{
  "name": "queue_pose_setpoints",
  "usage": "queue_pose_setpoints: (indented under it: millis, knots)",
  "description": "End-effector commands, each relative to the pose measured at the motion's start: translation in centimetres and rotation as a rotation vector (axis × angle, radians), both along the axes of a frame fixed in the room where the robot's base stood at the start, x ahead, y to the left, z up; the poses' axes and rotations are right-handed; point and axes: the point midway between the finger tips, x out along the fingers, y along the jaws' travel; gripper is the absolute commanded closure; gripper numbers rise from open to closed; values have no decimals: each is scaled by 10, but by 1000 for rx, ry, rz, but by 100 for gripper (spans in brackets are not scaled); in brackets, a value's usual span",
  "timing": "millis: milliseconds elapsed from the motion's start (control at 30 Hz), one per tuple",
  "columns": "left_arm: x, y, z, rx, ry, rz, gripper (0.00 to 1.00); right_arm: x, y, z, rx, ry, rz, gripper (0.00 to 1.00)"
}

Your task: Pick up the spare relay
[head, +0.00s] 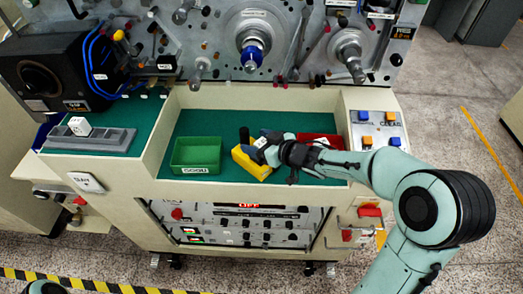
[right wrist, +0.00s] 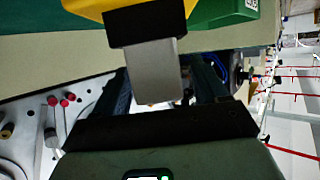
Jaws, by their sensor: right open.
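A grey block with a black end (right wrist: 152,72), which looks like the relay, sits between the two fingers of my right gripper (right wrist: 160,80) in the right wrist view. The fingers are open, with a gap on each side of the block. In the head view my right gripper (head: 272,150) is at the yellow bin (head: 250,164), and a small pale piece (head: 261,142) shows at its tip. The gripper hides part of this piece and of the bin. A white cube (head: 79,126) sits on a grey slotted rack (head: 90,139) at the left. My left gripper is not in view.
A green bin (head: 196,155) stands left of the yellow bin, and a red bin (head: 322,140) is behind my right wrist. The machine panel with spindles (head: 252,52) rises behind the tray. A button box (head: 378,130) is at the right. Green tray floor (head: 215,122) is clear behind the bins.

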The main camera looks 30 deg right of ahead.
Motion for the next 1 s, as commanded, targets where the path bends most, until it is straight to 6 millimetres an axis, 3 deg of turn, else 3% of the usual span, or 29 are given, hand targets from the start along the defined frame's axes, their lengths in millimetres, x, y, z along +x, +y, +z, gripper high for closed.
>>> queue_pose_setpoints:
  millis: [267,467,767,867,1000]
  knots:
    - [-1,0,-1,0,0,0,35,5,2,-2,1,-1,0,28]
    - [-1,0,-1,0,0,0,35,4,1,-2,1,-1,0,84]
    - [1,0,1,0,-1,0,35,4,1,1,0,-2,-1,84]
    - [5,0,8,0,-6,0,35,5,1,14,0,-4,-1,84]
    - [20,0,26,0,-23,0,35,7,1,45,0,-9,-2,84]
